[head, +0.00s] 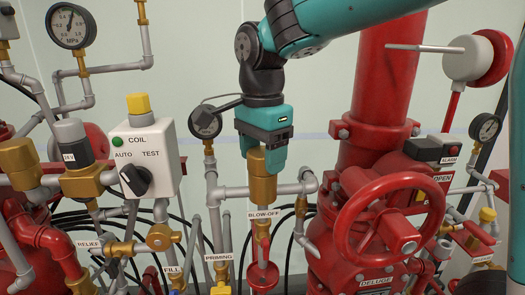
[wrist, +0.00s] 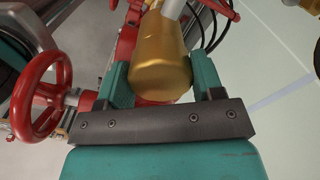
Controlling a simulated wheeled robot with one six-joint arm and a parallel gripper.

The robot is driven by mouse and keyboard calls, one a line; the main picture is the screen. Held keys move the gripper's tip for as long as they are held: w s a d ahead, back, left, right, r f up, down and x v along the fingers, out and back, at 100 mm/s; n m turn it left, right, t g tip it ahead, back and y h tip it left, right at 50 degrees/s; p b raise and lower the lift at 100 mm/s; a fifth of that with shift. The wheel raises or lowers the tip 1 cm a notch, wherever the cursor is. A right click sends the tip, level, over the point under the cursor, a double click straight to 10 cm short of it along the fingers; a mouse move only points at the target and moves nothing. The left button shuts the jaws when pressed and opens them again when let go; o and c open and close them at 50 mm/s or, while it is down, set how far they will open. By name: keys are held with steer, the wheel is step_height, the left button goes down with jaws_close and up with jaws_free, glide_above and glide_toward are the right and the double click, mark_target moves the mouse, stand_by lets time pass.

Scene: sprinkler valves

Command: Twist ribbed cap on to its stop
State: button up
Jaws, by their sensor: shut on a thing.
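A brass cap-like body (head: 257,163), which I take for the ribbed cap, sits upright on the grey pipework above the BLOW-OFF label (head: 263,214). My gripper (head: 262,152) comes down on it from above, with its teal fingers around its upper part. In the wrist view the brass body (wrist: 160,62) lies between the two fingers of my gripper (wrist: 163,84), which is shut on it. Its ribs are too fine to make out, and its top is partly hidden by the fingers. Whether it is at its stop cannot be seen.
A red handwheel (head: 390,228) stands close on the right, before a thick red pipe (head: 384,75). A white COIL box (head: 146,155) with a black knob is on the left. A small gauge (head: 205,121) is just left of my gripper. Black hoses hang behind.

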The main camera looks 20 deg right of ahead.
steer(key=shift+m, duration=0.6)
steer(key=shift+r, duration=0.1)
steer(key=m, duration=0.3)
steer(key=shift+p, duration=0.4)
steer(key=m+p, duration=0.1)
steer(key=m, duration=0.4)
steer(key=o, duration=1.3)
